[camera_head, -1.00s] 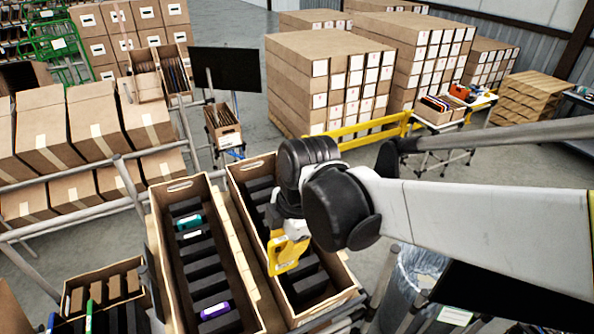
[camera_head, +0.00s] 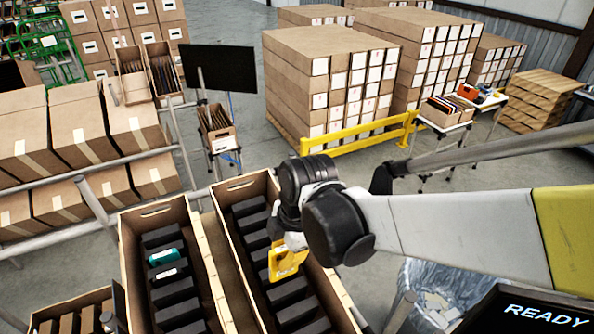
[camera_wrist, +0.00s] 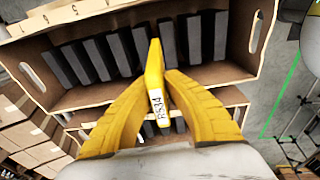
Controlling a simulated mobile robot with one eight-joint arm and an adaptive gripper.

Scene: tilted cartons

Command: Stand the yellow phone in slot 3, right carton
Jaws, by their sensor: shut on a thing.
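The yellow phone (camera_head: 285,262) is held on edge in my gripper (camera_wrist: 160,75), whose yellow fingers are shut on it from both sides. A white label shows on the phone's near edge in the wrist view (camera_wrist: 156,95). In the head view the phone hangs over the right carton (camera_head: 340,292), which has dark dividers forming a row of slots. In the wrist view the phone's far end points at these dividers. Whether its lower end is inside a slot I cannot tell. Number labels run along the carton's rim; I cannot tell which marks slot 3.
The left carton (camera_head: 127,268) stands beside the right one and holds a teal phone (camera_head: 165,257) and a dark phone with a white label (camera_head: 166,274). A grey rail frame with brown boxes (camera_head: 85,130) is at left. A black monitor (camera_head: 217,67) stands behind.

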